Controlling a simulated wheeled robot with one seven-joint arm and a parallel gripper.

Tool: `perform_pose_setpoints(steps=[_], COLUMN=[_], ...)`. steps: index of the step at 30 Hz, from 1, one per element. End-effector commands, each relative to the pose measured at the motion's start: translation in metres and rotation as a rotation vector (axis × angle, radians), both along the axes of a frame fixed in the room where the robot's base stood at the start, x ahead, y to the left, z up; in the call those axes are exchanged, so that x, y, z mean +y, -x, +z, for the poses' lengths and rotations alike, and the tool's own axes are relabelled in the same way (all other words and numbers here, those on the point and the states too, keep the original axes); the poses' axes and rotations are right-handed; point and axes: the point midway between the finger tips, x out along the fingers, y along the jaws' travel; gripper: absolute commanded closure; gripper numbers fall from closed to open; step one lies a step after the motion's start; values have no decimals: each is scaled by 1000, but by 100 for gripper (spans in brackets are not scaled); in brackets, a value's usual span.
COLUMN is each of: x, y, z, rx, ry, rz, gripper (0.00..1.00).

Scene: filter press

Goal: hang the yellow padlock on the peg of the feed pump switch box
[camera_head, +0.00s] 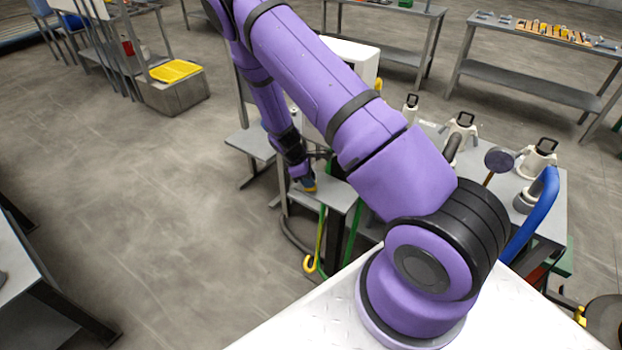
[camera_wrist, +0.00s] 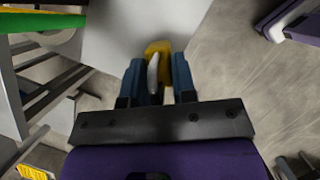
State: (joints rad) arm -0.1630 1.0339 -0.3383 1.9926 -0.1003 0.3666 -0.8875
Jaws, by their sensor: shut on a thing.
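The yellow padlock (camera_wrist: 158,47) sits between the blue fingers of my gripper (camera_wrist: 158,68) in the wrist view. A pale piece, perhaps its shackle, shows between the fingers. No peg can be made out. A plain pale surface (camera_wrist: 122,35) lies beyond the padlock in the wrist view.
A grey bench (camera_head: 550,215) with several white-and-black fittings stands right of my arm. A yellow hook (camera_head: 309,264) and green bars are below the gripper. A yellow tray (camera_head: 175,71) lies on a grey block at the left. Open floor spreads at left.

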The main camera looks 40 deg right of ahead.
Motion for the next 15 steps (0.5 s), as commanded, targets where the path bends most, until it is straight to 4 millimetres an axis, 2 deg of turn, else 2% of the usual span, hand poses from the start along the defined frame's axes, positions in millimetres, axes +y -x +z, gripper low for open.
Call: perform_pose_setpoints(steps=[3,15], x=[-7,-7], y=[6,6], z=[2,-3], rx=[0,1], ry=[0,-1], rz=[-1,0], gripper=[100,100])
